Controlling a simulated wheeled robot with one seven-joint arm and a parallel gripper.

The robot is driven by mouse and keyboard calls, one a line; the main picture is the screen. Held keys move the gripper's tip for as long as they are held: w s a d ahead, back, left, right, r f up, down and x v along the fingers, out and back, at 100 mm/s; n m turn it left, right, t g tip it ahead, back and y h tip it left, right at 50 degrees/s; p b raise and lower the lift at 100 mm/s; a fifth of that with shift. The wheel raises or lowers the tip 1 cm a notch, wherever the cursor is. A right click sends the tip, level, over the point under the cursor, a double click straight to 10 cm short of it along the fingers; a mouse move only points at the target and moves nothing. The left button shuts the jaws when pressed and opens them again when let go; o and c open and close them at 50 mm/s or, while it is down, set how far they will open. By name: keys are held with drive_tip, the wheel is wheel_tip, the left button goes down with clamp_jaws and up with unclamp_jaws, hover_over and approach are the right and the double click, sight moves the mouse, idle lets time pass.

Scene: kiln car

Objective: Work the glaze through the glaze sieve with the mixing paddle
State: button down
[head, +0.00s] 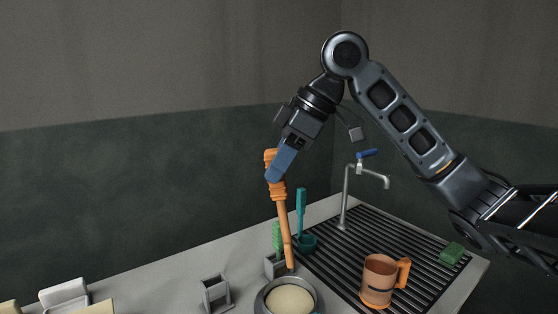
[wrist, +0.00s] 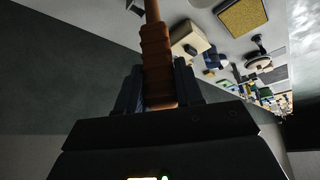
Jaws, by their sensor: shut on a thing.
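The orange mixing paddle (head: 282,222) hangs down, slightly tilted, from my gripper (head: 276,172). My gripper is shut on its ribbed upper handle. The wrist view also shows the orange-brown handle (wrist: 155,55) between the two dark fingers of my gripper (wrist: 158,85). The glaze sieve (head: 262,300) is a round, grey-rimmed vessel at the bottom edge of the head view, partly cut off. Cream-coloured glaze (head: 290,300) fills its middle. The paddle's lower end appears just behind or above the sieve's far rim; I cannot tell whether it touches.
An orange mug (head: 378,281) stands right of the sieve on the black ribbed drainer (head: 420,262), near a tap (head: 346,200) and green sponge (head: 452,253). A teal brush (head: 301,215), a green brush (head: 277,238) and a grey holder (head: 216,293) stand close around the sieve.

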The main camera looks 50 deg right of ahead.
wheel_tip(320, 180, down, 12)
drive_tip(key=b, duration=0.8)
idle(0.5)
drive_tip(key=shift+f, duration=0.1)
idle(0.6)
